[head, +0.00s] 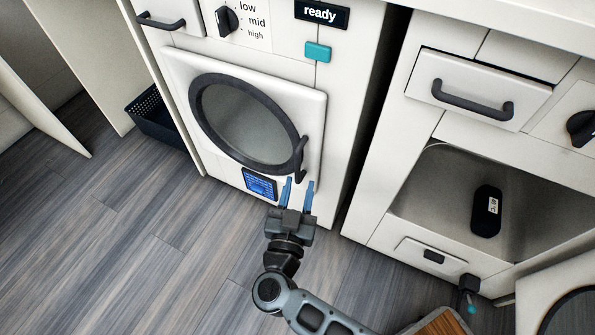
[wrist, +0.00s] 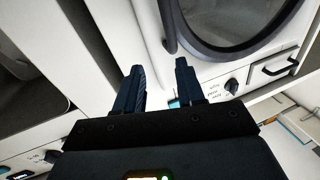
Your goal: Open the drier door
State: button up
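The drier door (head: 310,105) is a white panel with a round, dark-rimmed window, and it looks shut in the head view. Its dark curved handle (head: 301,160) runs up and down at the door's right side. In the wrist view the handle (wrist: 167,25) shows beside the window rim, beyond the fingertips. My gripper (head: 300,184) is open and empty, with its blue fingers spread apart near the handle's lower end. In the wrist view my gripper (wrist: 160,75) has nothing between its fingers. Whether a finger touches the door or handle is unclear.
A blue panel (head: 261,184) sits low on the drier, left of my gripper. A white unit on the right has a metal recess holding a dark object (head: 487,210). A dark basket (head: 158,118) stands left of the drier. The floor (head: 120,240) at left is clear.

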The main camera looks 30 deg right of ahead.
aim_at(296, 164)
jog(key=shift+g, duration=0.6)
jog(key=shift+w+d+f+b, duration=0.45)
jog(key=shift+w+d, duration=0.3)
jog(key=shift+w, duration=0.7)
jog(key=shift+w+d+f+b, duration=0.4)
jog(key=shift+w+d+b, duration=0.25)
jog(key=shift+w, duration=0.75)
jog(key=shift+w+d+f+b, duration=0.45)
jog(key=shift+w+d, duration=0.35)
jog(key=shift+w, duration=0.65)
jog(key=shift+c, duration=0.3)
grip_shut()
